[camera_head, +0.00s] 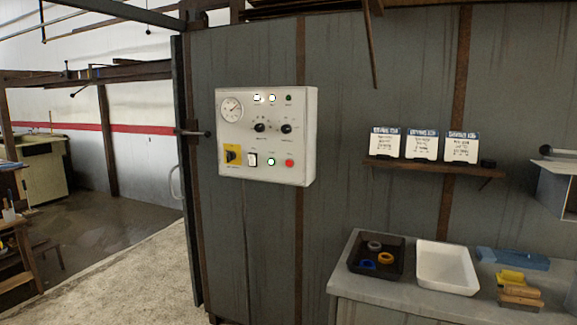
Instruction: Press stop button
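A light grey control panel (265,135) is mounted on the dark grey metal wall, left of the middle in the head view. A red round button (290,163) sits at its lower right; I take it for the stop button, though its label is too small to read. Two black knobs, indicator lamps and a round gauge (230,109) are above. Neither of my grippers shows in this view.
A grey workbench (355,281) at lower right holds a black tray (354,262), a white tray (447,266) and brushes. A shelf (430,168) with three cards is above it. A door edge with a handle (195,133) stands left of the panel. The space before the panel looks clear.

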